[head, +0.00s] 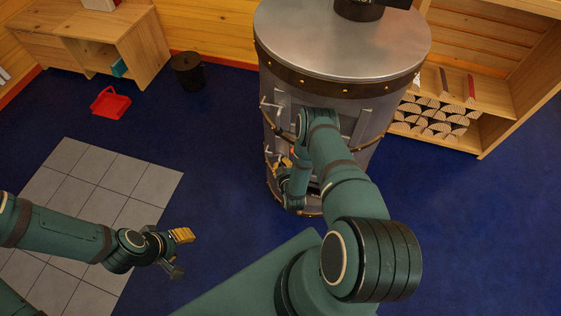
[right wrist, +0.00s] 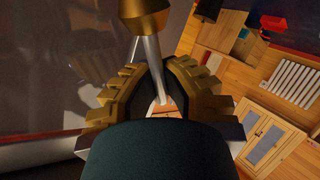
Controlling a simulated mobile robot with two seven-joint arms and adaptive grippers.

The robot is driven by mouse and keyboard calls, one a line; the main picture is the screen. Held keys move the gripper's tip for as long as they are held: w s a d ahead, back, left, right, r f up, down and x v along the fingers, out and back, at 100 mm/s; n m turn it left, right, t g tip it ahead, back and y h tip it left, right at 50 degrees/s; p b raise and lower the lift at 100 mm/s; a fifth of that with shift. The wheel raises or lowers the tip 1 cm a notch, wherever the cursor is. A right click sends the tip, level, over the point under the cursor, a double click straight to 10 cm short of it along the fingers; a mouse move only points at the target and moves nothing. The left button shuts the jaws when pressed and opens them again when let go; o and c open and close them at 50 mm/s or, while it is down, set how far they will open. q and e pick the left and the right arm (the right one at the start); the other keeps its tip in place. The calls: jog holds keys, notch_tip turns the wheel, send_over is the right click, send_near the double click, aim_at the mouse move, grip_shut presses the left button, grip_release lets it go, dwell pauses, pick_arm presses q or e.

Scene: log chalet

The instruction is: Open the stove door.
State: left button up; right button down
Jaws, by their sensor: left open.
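The stove (head: 340,40) is a grey metal cylinder with dark, riveted bands and stands at the top middle of the head view. My right arm crosses its front and hides much of the door, so I cannot tell whether the door stands ajar. My right gripper (head: 283,164) is at the left side of the stove front. In the right wrist view, its ribbed fingers (right wrist: 160,82) are close around a metal handle bar (right wrist: 150,52) with a brass end. A dark, reflecting surface lies left of it. My left gripper (head: 183,252) is open and empty, low at the left, away from the stove.
A log shelf (head: 491,132) stands close to the right of the stove. A black bin (head: 187,72), a red dustpan (head: 111,103) and a wooden cabinet (head: 90,35) are at the upper left. Blue floor is free left of the stove, beside grey tiles (head: 125,172).

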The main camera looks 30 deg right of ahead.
jog(key=shift+s+d+r+n+g+h+p, duration=0.15)
jog(key=shift+r+n+g+h+p, duration=0.1)
jog(key=shift+n+g, duration=0.3)
jog(key=shift+s+d+r+n+g+h+p, duration=0.15)
jog(key=shift+r+n+g+h+p, duration=0.1)
jog(key=shift+n+g, duration=0.3)
jog(key=shift+d+r+n+g+h, duration=0.15)
jog(key=shift+n+g+h, duration=0.25)
jog(key=shift+n+g, duration=0.3)
jog(key=shift+r+n+g+h+b, duration=0.2)
jog(key=shift+n+g+h+b, duration=0.1)
jog(key=shift+n+g, duration=0.3)
jog(key=shift+d, duration=0.1)
